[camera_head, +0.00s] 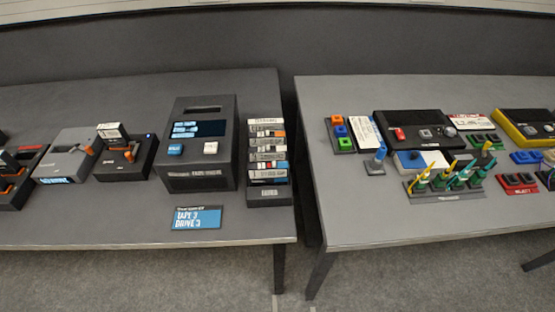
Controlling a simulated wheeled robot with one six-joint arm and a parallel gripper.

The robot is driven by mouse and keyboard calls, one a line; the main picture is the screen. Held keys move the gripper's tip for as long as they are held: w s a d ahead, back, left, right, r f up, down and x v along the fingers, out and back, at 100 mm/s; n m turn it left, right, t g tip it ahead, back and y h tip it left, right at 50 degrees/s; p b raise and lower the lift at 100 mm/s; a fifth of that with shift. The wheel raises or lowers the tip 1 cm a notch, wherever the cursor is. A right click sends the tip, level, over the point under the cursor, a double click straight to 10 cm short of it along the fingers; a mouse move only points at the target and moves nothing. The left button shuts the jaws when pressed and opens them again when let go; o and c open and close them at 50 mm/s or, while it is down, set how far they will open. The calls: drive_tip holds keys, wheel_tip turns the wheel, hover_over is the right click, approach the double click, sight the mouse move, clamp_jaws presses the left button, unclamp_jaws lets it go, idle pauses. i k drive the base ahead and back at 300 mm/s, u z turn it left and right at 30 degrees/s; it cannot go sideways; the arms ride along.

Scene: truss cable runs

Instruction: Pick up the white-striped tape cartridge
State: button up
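A rack (269,191) at the right end of the left table holds a stack of several tape cartridges (266,147). Their edges show white, dark, orange, blue and red bands. At this size I cannot tell for sure which one is the white-striped cartridge. Another dark piece with a whitish top (109,127) stands upright at a black drive box with an orange lever (128,155). It may also be a cartridge. My gripper is not in view.
A large dark console (200,178) with a blue and a white button stands just left of the rack. A blue-screened card (196,217) lies in front. More drive boxes (66,157) stand left. A gap separates the right table (350,215), which holds coloured switches and connectors.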

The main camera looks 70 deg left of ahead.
sight(256, 154)
drive_tip(key=k, duration=1)
drive_tip(key=u, duration=2)
drive_tip(key=i, duration=1)
